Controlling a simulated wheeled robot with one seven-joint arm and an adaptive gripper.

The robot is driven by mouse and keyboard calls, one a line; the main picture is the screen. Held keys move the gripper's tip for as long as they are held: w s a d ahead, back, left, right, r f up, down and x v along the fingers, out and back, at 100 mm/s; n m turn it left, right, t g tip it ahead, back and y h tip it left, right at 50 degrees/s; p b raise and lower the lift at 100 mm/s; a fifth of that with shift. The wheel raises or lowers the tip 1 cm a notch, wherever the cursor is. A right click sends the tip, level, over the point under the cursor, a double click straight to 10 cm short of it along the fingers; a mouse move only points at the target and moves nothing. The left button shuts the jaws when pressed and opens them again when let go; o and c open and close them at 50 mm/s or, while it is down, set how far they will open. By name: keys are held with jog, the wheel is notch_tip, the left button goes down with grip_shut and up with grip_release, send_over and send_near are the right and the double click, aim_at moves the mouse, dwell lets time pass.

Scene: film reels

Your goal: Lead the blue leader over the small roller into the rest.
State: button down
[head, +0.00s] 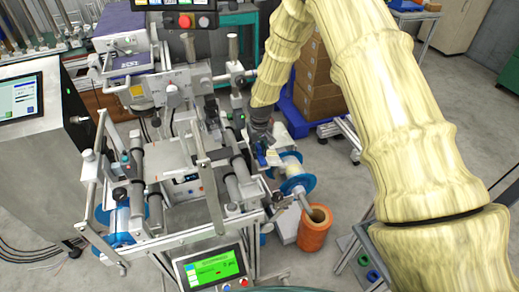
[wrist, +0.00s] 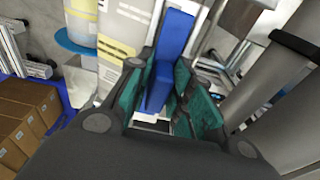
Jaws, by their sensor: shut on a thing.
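The blue leader (wrist: 176,42) is a flat blue strip between the teal-padded fingers of my gripper (wrist: 166,82), running up out of them in the wrist view. In the head view my gripper (head: 262,143) is at the machine's right side, with a little of the blue leader (head: 261,157) showing below it. A pale film reel with blue flanges (head: 297,174) sits on a shaft just right of the gripper. Its pale wound film (wrist: 122,40) is left of the leader in the wrist view. I cannot tell which part is the small roller or the rest.
Grey rollers (head: 240,170) and the machine frame stand close left of my gripper. An orange cylinder (head: 314,232) stands below the reel. A lit green screen (head: 211,267) is at the machine's front. Cardboard boxes (head: 312,85) stand behind, with open floor to the right.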

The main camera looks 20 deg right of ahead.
jog(key=shift+s+f, duration=0.25)
jog(key=shift+f, duration=0.1)
jog(key=c, duration=1.5)
grip_release()
jog(key=o, duration=0.3)
jog(key=shift+f, duration=0.2)
jog(key=shift+w+r, duration=0.15)
jog(key=shift+r, duration=0.15)
jog(key=shift+r, duration=0.3)
jog(key=r, duration=0.7)
jog(key=s+r, duration=0.1)
jog(key=r, duration=0.3)
jog(key=shift+s+r, duration=0.1)
